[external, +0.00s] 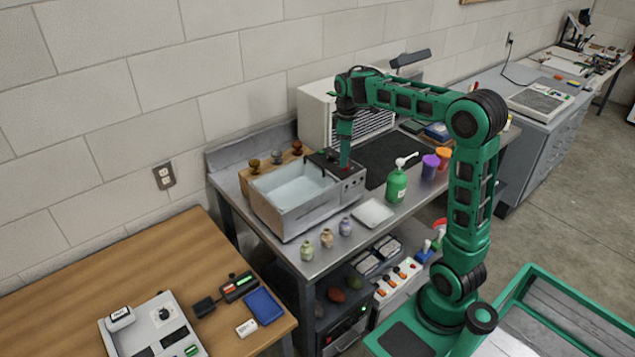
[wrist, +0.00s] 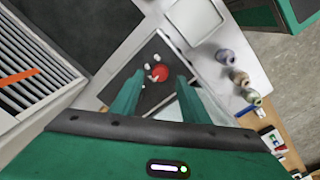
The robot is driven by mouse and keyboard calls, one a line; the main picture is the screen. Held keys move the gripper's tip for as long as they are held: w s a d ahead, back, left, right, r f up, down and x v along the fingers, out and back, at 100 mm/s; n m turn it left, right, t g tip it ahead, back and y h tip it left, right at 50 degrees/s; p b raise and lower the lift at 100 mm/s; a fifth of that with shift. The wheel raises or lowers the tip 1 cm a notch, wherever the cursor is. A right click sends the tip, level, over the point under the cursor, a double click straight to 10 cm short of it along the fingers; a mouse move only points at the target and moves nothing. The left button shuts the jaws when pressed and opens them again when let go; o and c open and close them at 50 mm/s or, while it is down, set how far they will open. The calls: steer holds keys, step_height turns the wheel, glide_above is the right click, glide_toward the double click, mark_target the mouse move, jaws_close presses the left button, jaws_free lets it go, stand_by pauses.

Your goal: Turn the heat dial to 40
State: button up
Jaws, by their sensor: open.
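A water bath (external: 282,210) with a grey metal body and clear water stands on the steel bench. I cannot read any number or tell for sure which control is the heat dial. My gripper (external: 345,165) points down over the box. In the wrist view its open fingers (wrist: 160,79) stand either side of the red knob, with nothing held.
A white vented unit (external: 315,115) stands behind the box. A green pump bottle (external: 397,186), purple cup (external: 430,166) and orange cup (external: 443,157) stand to the right. A white tray (external: 373,212) and small jars (external: 326,238) are in front. A dark mat (external: 385,160) is clear.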

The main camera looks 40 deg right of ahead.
steer(key=shift+f, duration=1.45)
jaws_close()
steer(key=shift+d, duration=0.1)
steer(key=shift+w+m, duration=0.1)
steer(key=shift+m, duration=0.2)
steer(key=m, duration=0.5)
steer(key=shift+r+m, duration=0.1)
steer(key=shift+m, duration=0.2)
steer(key=m, duration=0.5)
steer(key=shift+w+m+g, duration=0.1)
steer(key=shift+m+g, duration=0.2)
